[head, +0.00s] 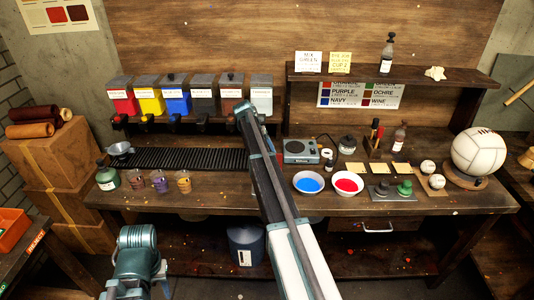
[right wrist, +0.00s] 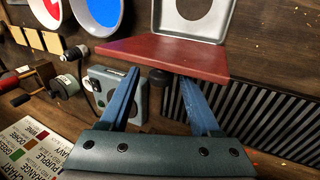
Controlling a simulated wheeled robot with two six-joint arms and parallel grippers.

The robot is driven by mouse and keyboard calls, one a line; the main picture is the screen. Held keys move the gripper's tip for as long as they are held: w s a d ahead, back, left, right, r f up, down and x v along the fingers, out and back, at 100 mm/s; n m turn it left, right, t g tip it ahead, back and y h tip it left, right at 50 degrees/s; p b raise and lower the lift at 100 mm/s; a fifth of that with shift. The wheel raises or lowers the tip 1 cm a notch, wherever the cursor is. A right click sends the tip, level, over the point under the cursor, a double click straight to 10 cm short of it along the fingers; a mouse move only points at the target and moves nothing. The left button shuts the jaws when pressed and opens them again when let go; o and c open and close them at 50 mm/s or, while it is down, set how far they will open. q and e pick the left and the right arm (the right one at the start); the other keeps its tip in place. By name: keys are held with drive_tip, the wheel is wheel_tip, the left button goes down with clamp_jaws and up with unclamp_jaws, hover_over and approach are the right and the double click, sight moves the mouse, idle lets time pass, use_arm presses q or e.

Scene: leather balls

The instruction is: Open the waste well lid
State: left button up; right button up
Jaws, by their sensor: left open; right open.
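The waste well's lid (right wrist: 170,55), a reddish-brown board, shows in the right wrist view. It appears raised at an angle from a pale grey frame with a round dark opening (right wrist: 196,8). My right gripper (right wrist: 160,76) is open, with its blue fingertips at the lid's near edge. I cannot tell whether they touch it.
A grey box with a dial (head: 300,151) stands beside my right arm. A black slatted strip (head: 180,158) and several paint jars (head: 160,182) lie left. Coloured dispensers (head: 175,100) line the back.

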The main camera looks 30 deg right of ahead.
drive_tip(key=p+v, duration=1.1)
drive_tip(key=v, duration=0.2)
drive_tip(key=s+a+f+n+t+y+b, duration=0.1)
drive_tip(key=s+a+f+n+b, duration=0.15)
drive_tip(key=s+a, duration=0.6)
drive_tip(key=s+a+f+n+b, duration=0.25)
drive_tip(key=s+a, duration=0.25)
drive_tip(key=a, duration=0.7)
drive_tip(key=s+a+f+n+y+b, duration=0.1)
drive_tip(key=s+a+f+n+b, duration=0.1)
drive_tip(key=s+a, duration=0.6)
drive_tip(key=s+a+f+n+y+b, duration=0.1)
drive_tip(key=s+a, duration=0.7)
drive_tip(key=s, duration=0.8)
wheel_tip(320, 180, down, 4)
drive_tip(key=shift+a+r+n+t+b, duration=0.2)
drive_tip(key=shift+a+n+t+b, duration=0.15)
drive_tip(key=shift+n+b, duration=0.65)
